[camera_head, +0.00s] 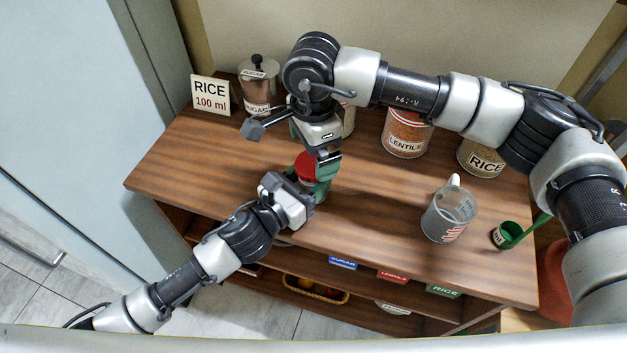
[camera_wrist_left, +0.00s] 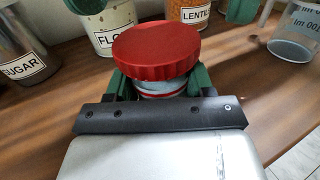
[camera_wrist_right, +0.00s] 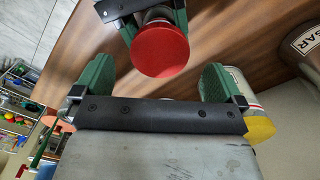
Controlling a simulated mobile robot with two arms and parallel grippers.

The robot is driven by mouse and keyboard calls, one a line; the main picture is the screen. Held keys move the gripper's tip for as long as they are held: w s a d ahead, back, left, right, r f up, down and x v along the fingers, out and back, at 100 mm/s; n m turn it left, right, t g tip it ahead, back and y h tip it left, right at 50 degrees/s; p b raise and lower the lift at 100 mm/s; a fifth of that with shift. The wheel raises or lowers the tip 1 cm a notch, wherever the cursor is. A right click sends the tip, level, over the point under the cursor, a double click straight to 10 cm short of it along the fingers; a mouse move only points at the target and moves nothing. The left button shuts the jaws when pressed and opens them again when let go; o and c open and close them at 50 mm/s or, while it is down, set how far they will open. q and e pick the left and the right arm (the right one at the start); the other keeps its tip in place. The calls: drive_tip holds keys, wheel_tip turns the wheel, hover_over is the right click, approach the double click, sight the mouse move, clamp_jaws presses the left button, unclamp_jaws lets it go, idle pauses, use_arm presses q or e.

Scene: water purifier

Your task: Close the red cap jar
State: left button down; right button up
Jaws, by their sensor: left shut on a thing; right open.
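The jar with the red cap (camera_head: 306,165) stands near the front left of the wooden counter. In the left wrist view the red cap (camera_wrist_left: 157,50) sits on top of the jar (camera_wrist_left: 160,88); I cannot tell how tight it is. My left gripper (camera_head: 314,190) is shut around the jar's body below the cap. My right gripper (camera_head: 322,158) is above and beside the cap, pointing down. In the right wrist view its green fingers (camera_wrist_right: 158,85) are wide apart with nothing between them, and the red cap (camera_wrist_right: 160,49) is ahead of them.
Sugar (camera_head: 258,88), lentils (camera_head: 407,135) and rice (camera_head: 481,158) canisters stand along the back. A rice card (camera_head: 210,95) is at the back left. A measuring cup (camera_head: 449,213) and a green scoop (camera_head: 508,234) are at the right. The counter's middle is clear.

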wheel_tip(320, 180, up, 9)
idle(0.3)
use_arm(q)
drive_tip(key=shift+c, duration=1.6)
unclamp_jaws()
drive_tip(key=shift+s, duration=0.1)
drive_tip(key=b+v, duration=0.1)
drive_tip(key=v, duration=0.8)
drive_tip(key=shift+s+a+f+b, duration=0.15)
drive_tip(key=shift+s+a+b, duration=0.1)
drive_tip(key=shift+b, duration=0.1)
drive_tip(key=shift+s+a, duration=0.35)
use_arm(e)
drive_tip(key=shift+f, duration=0.9)
drive_tip(key=shift+a+f, duration=0.1)
